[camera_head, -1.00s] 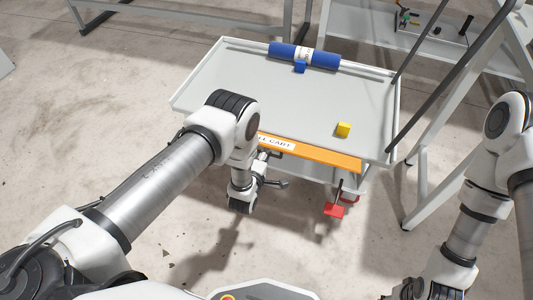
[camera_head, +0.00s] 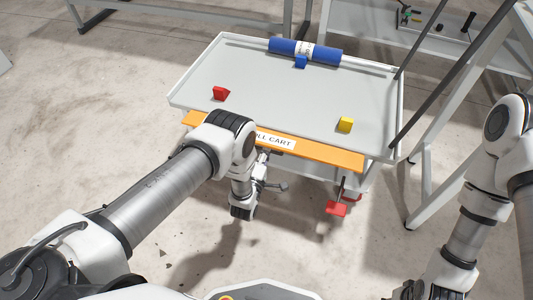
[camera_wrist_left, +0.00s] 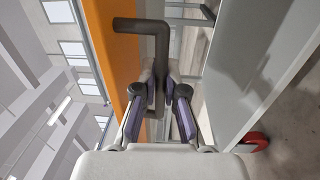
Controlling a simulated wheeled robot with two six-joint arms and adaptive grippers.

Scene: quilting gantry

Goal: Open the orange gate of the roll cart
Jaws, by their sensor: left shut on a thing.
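The orange gate (camera_head: 325,152) lies along the near side of the roll cart (camera_head: 270,107) and carries a white label, partly covered by my left wrist. In the left wrist view the gate (camera_wrist_left: 116,45) stands beside a dark grey bent handle (camera_wrist_left: 150,27). My left gripper (camera_wrist_left: 166,88) is shut on the handle, with a finger pad on each side of the bar. In the head view my left arm hides much of this grip. I cannot tell the gate's exact tilt. Only my right arm shows at the right edge, not its gripper.
Grey frame legs stand close on the right.

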